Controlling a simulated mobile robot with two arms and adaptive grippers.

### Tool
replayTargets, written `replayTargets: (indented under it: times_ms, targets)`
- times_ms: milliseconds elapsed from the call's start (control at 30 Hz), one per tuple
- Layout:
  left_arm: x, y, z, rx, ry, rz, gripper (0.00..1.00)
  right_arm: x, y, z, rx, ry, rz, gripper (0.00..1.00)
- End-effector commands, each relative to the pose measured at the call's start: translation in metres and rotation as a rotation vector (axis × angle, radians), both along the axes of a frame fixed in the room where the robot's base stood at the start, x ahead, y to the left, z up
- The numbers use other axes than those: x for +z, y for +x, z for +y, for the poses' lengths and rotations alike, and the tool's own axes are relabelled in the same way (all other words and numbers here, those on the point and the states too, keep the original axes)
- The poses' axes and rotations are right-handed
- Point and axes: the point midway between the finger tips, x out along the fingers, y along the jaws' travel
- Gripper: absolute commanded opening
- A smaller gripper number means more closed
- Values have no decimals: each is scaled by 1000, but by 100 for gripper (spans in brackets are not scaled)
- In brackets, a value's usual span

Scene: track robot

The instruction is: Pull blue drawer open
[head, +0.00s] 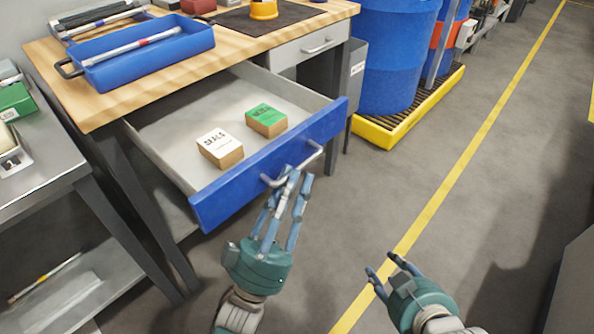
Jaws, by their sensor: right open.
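The blue drawer (270,165) under the wooden workbench stands pulled well out, its grey inside in view. Its silver handle (312,157) is on the blue front. My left gripper (293,177) is at the handle, its fingertips overlapping the handle's middle and left part. Whether the fingers are closed on the bar or just around it cannot be told. My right gripper (382,267) is open and empty, low over the floor to the right, apart from the drawer.
In the drawer lie a white-topped box (220,148) and a green-topped box (266,121). A blue tray (150,50) sits on the bench (95,105). Blue barrels (393,55) stand on a yellow-edged pallet (405,130) behind. The floor (450,150) on the right is clear.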

Motion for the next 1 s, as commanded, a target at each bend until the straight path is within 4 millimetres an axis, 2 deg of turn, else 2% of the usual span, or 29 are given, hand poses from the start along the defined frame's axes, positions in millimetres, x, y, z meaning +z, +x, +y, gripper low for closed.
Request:
replayTargets:
  times_ms: [200, 433, 600, 1000]
  targets:
    - [-36, -32, 15, 1, 5, 5, 24, 0, 0, 0, 0, 0, 0, 40]
    - [-60, -55, 27, 1, 3, 3, 24, 0, 0, 0, 0, 0, -1, 40]
    - [-67, -62, 31, 3, 2, 1, 24, 0, 0, 0, -1, 0, -1, 40]
    - [-67, -63, 31, 3, 2, 0, 24, 0, 0, 0, -1, 0, -2, 40]
